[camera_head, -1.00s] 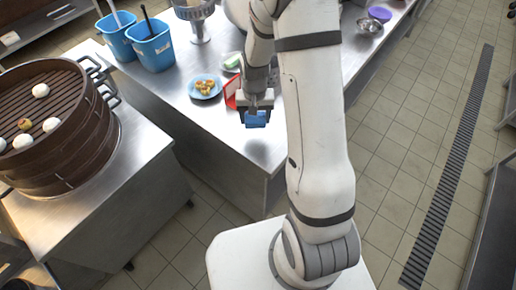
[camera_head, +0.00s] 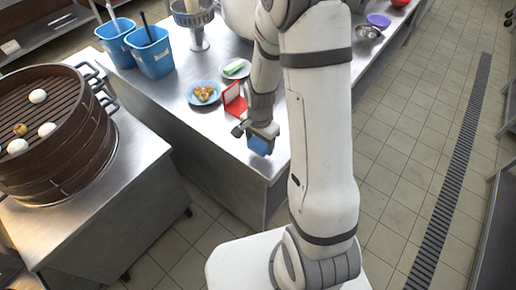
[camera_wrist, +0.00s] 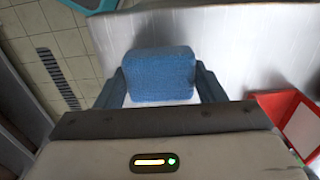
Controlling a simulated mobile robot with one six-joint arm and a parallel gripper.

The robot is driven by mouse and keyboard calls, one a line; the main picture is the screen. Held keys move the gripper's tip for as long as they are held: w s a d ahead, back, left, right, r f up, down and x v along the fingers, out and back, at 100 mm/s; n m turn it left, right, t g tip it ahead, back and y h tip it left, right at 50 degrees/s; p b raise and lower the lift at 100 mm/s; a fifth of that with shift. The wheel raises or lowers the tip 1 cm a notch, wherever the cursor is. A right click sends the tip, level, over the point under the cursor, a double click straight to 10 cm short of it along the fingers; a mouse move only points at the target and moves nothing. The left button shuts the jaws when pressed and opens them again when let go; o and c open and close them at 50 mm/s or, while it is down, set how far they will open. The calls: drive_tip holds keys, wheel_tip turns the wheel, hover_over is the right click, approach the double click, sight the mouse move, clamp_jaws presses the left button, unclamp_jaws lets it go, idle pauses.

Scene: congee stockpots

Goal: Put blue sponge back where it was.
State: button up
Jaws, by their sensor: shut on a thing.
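The blue sponge (camera_head: 260,145) is between the fingers of my gripper (camera_head: 263,134), near the front corner of the steel counter (camera_head: 215,134). In the wrist view the blue sponge (camera_wrist: 160,75) is a rounded block, and my gripper (camera_wrist: 160,90) is shut on it from both sides. The counter's pale surface lies behind it to the right, with floor tiles to the left. Whether the sponge touches the counter cannot be told.
A red open case (camera_head: 234,103) stands close to the gripper; it also shows in the wrist view (camera_wrist: 280,108). Behind it are a blue plate of food (camera_head: 193,97) and a plate with a green-and-white item (camera_head: 237,75). Blue bins (camera_head: 149,52) stand farther left.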

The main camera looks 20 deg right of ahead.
sight(260, 149)
drive_tip(key=shift+f, duration=1.75)
drive_tip(key=shift+f, duration=0.25)
drive_tip(key=o, duration=1)
drive_tip(key=shift+r, duration=0.1)
drive_tip(key=shift+c, duration=0.2)
